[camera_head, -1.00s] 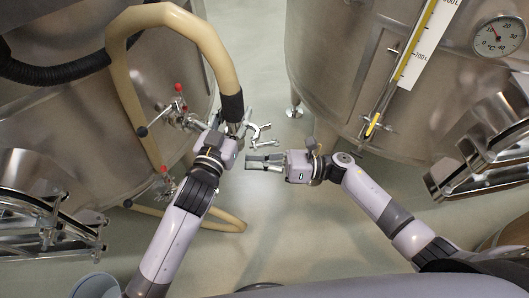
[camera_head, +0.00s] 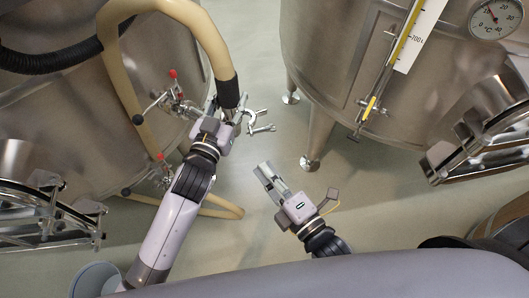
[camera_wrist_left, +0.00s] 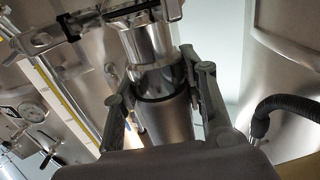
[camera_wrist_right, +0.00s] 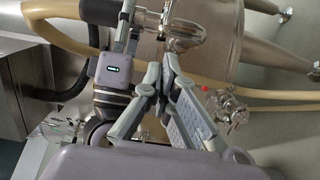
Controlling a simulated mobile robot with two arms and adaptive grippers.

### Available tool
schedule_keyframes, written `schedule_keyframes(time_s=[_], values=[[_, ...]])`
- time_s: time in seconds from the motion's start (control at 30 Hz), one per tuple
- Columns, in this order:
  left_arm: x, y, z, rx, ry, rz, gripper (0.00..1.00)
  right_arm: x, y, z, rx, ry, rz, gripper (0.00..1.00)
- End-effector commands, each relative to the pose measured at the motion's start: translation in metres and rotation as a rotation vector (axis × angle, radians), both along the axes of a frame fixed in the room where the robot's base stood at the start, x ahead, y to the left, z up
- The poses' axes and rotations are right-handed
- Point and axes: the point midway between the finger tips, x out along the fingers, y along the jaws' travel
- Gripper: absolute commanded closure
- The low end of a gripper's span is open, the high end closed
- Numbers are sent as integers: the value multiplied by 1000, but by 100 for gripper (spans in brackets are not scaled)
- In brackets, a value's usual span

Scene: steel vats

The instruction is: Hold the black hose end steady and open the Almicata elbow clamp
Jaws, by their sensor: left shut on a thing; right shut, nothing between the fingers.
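The black hose end (camera_head: 228,92) finishes the beige hose and points down beside the left vat. My left gripper (camera_head: 222,118) is shut on it; the left wrist view shows the fingers on both sides of the dark cylinder (camera_wrist_left: 168,112), under a shiny metal collar. The steel elbow clamp (camera_head: 251,117) sits just right of the hose end, its parts sticking out to the right and seemingly spread apart. My right gripper (camera_head: 266,174) is shut and empty, below and apart from the clamp. In the right wrist view its fingers (camera_wrist_right: 168,65) meet below the steel fitting.
The left vat (camera_head: 70,125) has small valves with red knobs (camera_head: 173,74). The right vat (camera_head: 350,70) carries a level gauge and a thermometer (camera_head: 493,18). The beige hose (camera_head: 120,70) arches over my left gripper. Bare floor (camera_head: 265,75) lies between the vats.

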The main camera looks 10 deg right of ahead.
Motion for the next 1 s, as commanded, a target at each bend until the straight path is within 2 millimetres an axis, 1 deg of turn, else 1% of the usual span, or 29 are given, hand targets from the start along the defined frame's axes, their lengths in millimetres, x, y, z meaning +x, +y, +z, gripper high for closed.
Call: schedule_keyframes(time_s=[0.03,0.17,0.3,0.47,0.6,0.7,0.83,1.0], values=[[0,0,2,-3,-5,-1,100,7,3,2,0,-5,0,100],[0,0,3,-3,-5,-1,100,29,13,2,2,-8,1,100],[0,0,3,-3,-5,-1,100,57,27,2,1,-7,1,100],[0,0,3,-3,-5,-1,100,86,41,2,0,-7,2,100],[0,0,2,-2,-5,0,100,86,17,0,-7,-6,4,100],[0,0,2,-1,-5,0,100,87,7,0,-5,-5,4,100],[0,0,2,-2,-5,-1,100,87,1,1,-3,-5,4,100],[0,0,2,-2,-5,-1,100,88,0,1,-2,-5,3,100]])
